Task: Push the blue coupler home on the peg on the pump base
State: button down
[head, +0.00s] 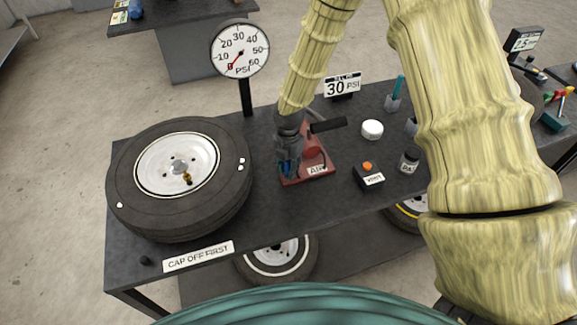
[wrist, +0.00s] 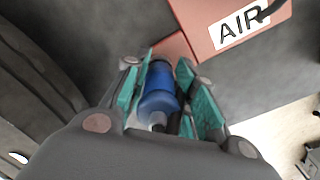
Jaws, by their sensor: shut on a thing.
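The blue coupler (wrist: 158,95) sits between the teal pads of my gripper (wrist: 157,76) in the wrist view, with its far end beside the red pump base (wrist: 232,28) marked AIR. In the head view my gripper (head: 287,170) points down at the left side of the pump base (head: 318,170), shut on the coupler, of which only a little blue shows. The peg is hidden by the gripper and coupler, so I cannot tell how far the coupler is on it.
A tyre on a white wheel (head: 125,195) lies left of the pump, with a PSI gauge (head: 240,50) behind it. A box with an orange button (head: 369,176), a white round tub (head: 372,129) and a small jar (head: 409,161) stand to the right. The front table strip is mostly clear.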

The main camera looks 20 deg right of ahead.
jog(key=shift+f+b, duration=0.3)
jog(key=shift+f, duration=0.35)
jog(key=c, duration=1.1)
grip_release()
jog(key=shift+r, duration=0.1)
jog(key=shift+r+p, duration=2.75)
jog(key=shift+r, duration=0.65)
jog(key=shift+s+f, duration=0.1)
